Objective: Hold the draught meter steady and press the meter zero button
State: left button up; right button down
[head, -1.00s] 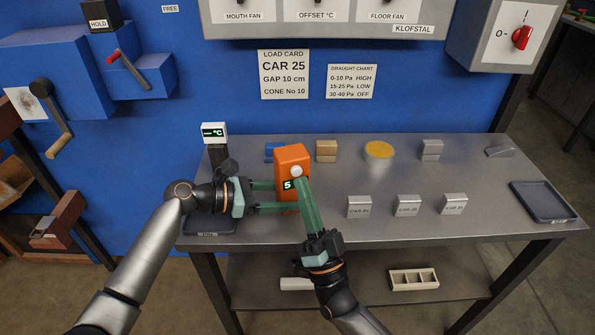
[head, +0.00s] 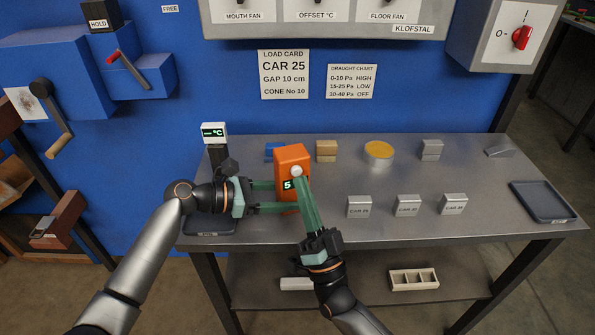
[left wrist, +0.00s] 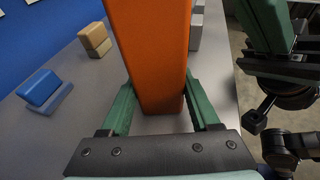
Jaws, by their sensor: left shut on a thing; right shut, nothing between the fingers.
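The draught meter (head: 291,157) is an upright orange box on the steel table, with a small dark display reading 5 and a round white button (head: 296,171) on its front. My left gripper (head: 275,197) is shut on the meter from the left. In the left wrist view the meter (left wrist: 155,50) stands between the green fingers of my left gripper (left wrist: 160,112). My right gripper (head: 301,182) is shut and empty, its fingertips at the button from the front. I cannot tell whether the button is pushed in. The fingers hide part of the meter's lower front.
A small °C display (head: 213,133) stands at the table's left. Behind are a blue block (head: 272,151), a tan block (head: 326,151), a yellow-topped round tin (head: 379,153) and grey blocks (head: 431,150). CAR blocks (head: 407,206) stand right of the meter; a dark tray (head: 544,201) lies far right.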

pick_arm(q)
jog(key=shift+f, duration=0.1)
pick_arm(e)
jog(key=shift+w, duration=0.3)
jog(key=shift+w+a, duration=0.15)
jog(key=shift+w, duration=0.05)
dwell(0.3)
pick_arm(q)
jog(key=shift+s+d+r, duration=0.2)
jog(key=shift+s+r, duration=0.05)
jog(key=shift+r, duration=0.15)
pick_arm(e)
jog(key=shift+w+r, duration=0.25)
jog(key=shift+w, duration=0.05)
dwell(0.3)
pick_arm(q)
jog(key=shift+w, duration=0.1)
pick_arm(e)
jog(key=shift+s, duration=0.15)
pick_arm(q)
jog(key=shift+w+a+f, duration=0.25)
jog(key=shift+f, duration=0.05)
pick_arm(e)
jog(key=shift+s+f, duration=0.15)
jog(key=shift+s, duration=0.15)
